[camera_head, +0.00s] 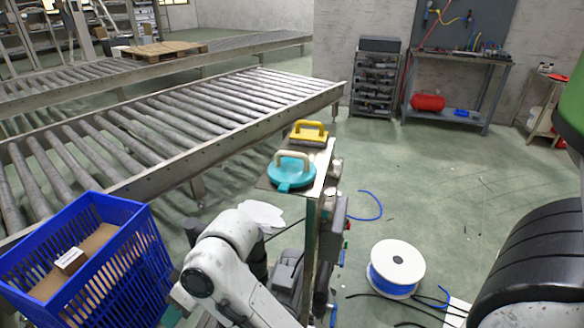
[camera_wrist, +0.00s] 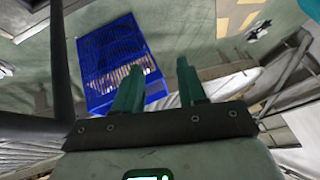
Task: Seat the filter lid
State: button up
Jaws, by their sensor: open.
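A round teal lid with a beige bar handle (camera_head: 291,171) lies on top of a narrow metal stand (camera_head: 325,169) in the head view. A yellow piece with a similar handle (camera_head: 308,133) sits behind it on the same stand. I cannot tell from the pictures whether either is fully seated. My gripper (camera_wrist: 160,82) shows in the wrist view with its two green fingers apart and nothing between them. In the head view my white arm is left of and below the stand, and the fingertips are hidden there.
A blue crate (camera_head: 121,269) with a cardboard box inside stands at lower left; it also shows in the wrist view (camera_wrist: 88,62). A roller conveyor (camera_head: 170,122) runs behind. A white cable spool (camera_head: 398,255) and loose cables lie on the floor right of the stand.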

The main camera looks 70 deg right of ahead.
jog(key=w+d+r+n+t, duration=0.1)
jog(key=w+d+r, duration=0.2)
jog(key=r, duration=0.3)
jog(key=w+d+r+n, duration=0.1)
jog(key=w+d+r, duration=0.25)
jog(key=r, duration=0.35)
notch_tip(320, 180, up, 13)
jog(key=m+g+h+p, duration=0.1)
jog(key=g+h+p, duration=0.2)
jog(key=g+h, duration=0.35)
send_over(294, 153)
jog(key=a, duration=0.2)
jog(key=f, duration=0.3)
jog(key=shift+d+f+y, duration=0.25)
jog(key=shift+y, duration=0.1)
jog(key=shift+w+d+f, duration=0.1)
jog(key=shift+d+f, duration=0.2)
jog(key=shift+f, duration=0.75)
jog(key=shift+s+d+f, duration=0.1)
jog(key=shift+d+f, duration=0.2)
jog(key=shift+f, duration=0.75)
jog(key=shift+w+d+f, duration=0.1)
jog(key=shift+d+f, duration=0.2)
jog(key=shift+f, duration=0.75)
jog(key=shift+c, duration=0.2)
grip_shut()
